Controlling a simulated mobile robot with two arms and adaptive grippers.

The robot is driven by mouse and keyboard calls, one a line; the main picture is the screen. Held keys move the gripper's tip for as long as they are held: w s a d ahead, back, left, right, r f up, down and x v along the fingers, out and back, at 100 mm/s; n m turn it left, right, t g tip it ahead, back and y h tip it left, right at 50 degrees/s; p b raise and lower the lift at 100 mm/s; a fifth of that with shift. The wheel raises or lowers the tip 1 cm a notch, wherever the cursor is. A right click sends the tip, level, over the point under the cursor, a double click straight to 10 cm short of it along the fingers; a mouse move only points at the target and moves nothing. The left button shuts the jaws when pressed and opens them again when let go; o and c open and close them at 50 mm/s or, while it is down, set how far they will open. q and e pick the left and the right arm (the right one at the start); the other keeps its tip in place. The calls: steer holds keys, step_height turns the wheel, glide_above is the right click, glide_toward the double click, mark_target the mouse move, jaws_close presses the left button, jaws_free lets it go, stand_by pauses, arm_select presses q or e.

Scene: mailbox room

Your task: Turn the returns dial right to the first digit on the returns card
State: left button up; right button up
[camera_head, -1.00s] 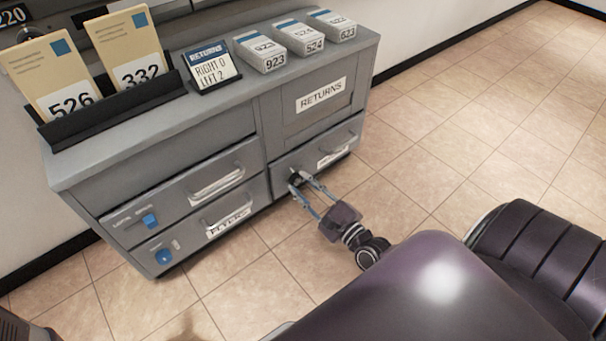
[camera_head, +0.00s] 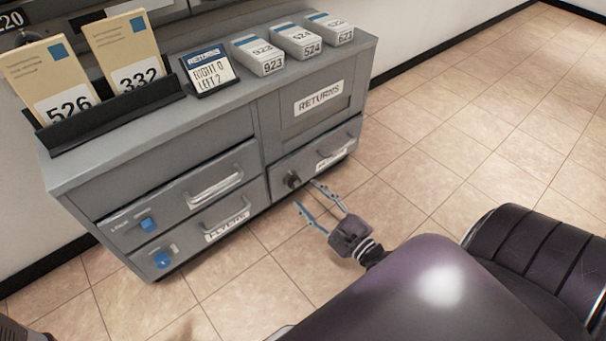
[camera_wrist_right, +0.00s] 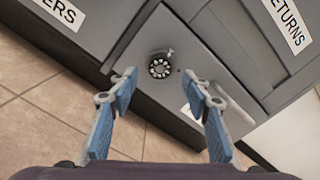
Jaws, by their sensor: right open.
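The returns dial (camera_head: 292,180) is a small dark round knob on the grey drawer front below the RETURNS door. In the right wrist view the dial (camera_wrist_right: 160,67) shows a ring of pale marks, too small to read. My right gripper (camera_head: 309,194) is open and empty, with its fingers pointing at the dial and apart from it. In the wrist view its blue-padded fingers (camera_wrist_right: 162,85) stand on either side below the dial. The returns card (camera_head: 208,71) stands on the cabinet top and reads RIGHT 0, LEFT 2. My left gripper is not in view.
The grey cabinet (camera_head: 215,115) carries a black rack (camera_head: 112,122) with envelopes 526 and 332, and several numbered boxes (camera_head: 296,40). Tiled floor (camera_head: 470,130) is clear at right.

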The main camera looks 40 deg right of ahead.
steer(key=s, duration=0.8)
steer(key=shift+d, duration=0.3)
